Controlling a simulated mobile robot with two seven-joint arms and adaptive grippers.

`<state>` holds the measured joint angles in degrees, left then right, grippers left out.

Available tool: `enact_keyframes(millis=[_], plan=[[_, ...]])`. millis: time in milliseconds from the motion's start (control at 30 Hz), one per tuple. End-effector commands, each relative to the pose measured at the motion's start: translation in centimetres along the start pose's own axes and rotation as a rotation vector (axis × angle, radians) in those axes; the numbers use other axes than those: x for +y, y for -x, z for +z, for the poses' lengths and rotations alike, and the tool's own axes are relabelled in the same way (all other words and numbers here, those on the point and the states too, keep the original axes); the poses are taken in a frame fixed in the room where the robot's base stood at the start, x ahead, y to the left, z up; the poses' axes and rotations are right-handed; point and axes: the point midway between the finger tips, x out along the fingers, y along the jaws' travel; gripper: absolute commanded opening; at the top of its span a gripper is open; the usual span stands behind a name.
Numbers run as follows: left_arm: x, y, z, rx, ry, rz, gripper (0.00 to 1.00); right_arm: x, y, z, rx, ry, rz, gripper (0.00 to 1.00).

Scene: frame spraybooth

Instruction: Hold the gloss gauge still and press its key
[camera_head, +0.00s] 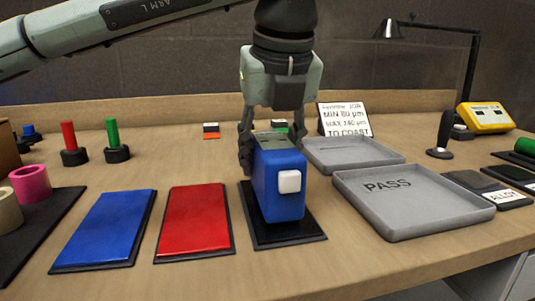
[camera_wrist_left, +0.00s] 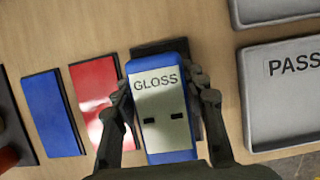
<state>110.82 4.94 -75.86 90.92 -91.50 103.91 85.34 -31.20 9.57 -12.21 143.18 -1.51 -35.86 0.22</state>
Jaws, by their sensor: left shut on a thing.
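The gloss gauge (camera_head: 268,195) is a blue block with a white square key (camera_head: 289,182) on its front face. It is upright over a black panel (camera_head: 310,229); I cannot tell whether its base touches the panel. In the left wrist view the gauge (camera_wrist_left: 163,112) shows a pale top with the word GLOSS and two dark slots. My left gripper (camera_head: 270,146) comes from above and is shut on the gauge, with one finger on each side. The key is uncovered in the head view. My right gripper is in neither view.
A red panel (camera_head: 195,220) and a blue panel (camera_head: 106,228) lie left of the gauge. A grey PASS tray (camera_head: 408,228) is close on its right, with another grey tray (camera_head: 350,155) behind. A sign (camera_head: 344,119) stands at the back. Bare wood lies in front.

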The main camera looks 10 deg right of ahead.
Motion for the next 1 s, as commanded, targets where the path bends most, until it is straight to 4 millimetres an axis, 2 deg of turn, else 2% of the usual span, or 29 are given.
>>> enact_keyframes(millis=[533,1000], plan=[[-0.17,-0.18,0.05,-0.001,0.0,-0.001,0.0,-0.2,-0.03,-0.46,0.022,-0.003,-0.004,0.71],[-0.12,-0.61,-0.19,0.0,0.0,-0.001,0.0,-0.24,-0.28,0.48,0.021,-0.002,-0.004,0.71]])
